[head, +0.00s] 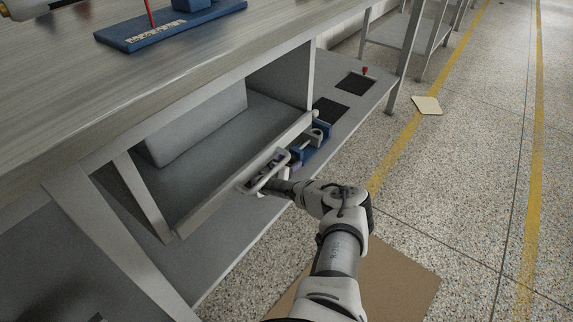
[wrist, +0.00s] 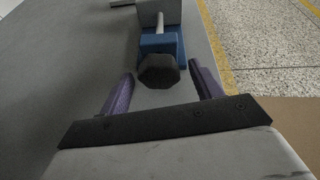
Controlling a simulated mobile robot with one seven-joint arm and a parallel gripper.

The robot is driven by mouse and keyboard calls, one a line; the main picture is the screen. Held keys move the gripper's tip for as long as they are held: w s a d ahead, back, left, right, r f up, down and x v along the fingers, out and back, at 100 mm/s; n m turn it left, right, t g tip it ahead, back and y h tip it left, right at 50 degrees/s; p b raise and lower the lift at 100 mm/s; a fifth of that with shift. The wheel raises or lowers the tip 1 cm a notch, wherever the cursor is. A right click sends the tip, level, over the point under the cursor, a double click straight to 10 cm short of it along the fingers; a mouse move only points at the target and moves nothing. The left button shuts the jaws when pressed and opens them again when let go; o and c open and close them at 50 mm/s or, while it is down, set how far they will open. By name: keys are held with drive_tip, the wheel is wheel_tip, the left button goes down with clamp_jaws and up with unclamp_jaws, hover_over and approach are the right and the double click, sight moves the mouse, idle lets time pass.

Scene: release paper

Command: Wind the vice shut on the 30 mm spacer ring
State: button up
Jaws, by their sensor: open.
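The blue vice (head: 318,152) stands on the low grey shelf, just beyond my gripper in the head view. In the wrist view, its blue body (wrist: 158,43) shows with a dark, faceted knob (wrist: 158,71) at the near end. A light rod and a grey block lie behind the blue body. My gripper (wrist: 161,70) is open, its two purple fingers on either side of the knob with a gap to each. I cannot tell how far past the fingertips the knob reaches. I cannot pick out the spacer ring with certainty; the jaws are mostly hidden.
The grey shelf (head: 225,258) runs under the workbench (head: 150,100), whose frame stands close to my arm on the left. Two dark squares (head: 331,111) (head: 356,84) and a small red item (head: 365,70) lie farther along. Open floor (head: 470,170) is on the right.

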drive_tip(key=c, duration=1)
drive_tip(key=shift+o, duration=0.2)
drive_tip(key=shift+p, duration=0.3)
drive_tip(key=shift+d+m+y+p, duration=0.1)
drive_tip(key=shift+m+y+p, duration=0.2)
drive_tip(key=shift+m+p, duration=0.25)
drive_tip(key=shift+s+f+m+t+y+p, duration=0.1)
drive_tip(key=shift+m+t+y+p, duration=0.25)
drive_tip(key=shift+m+t, duration=0.4)
drive_tip(key=shift+d+f+m+t+y, duration=0.1)
drive_tip(key=shift+m+t+y, duration=0.45)
drive_tip(key=shift+m, duration=0.85)
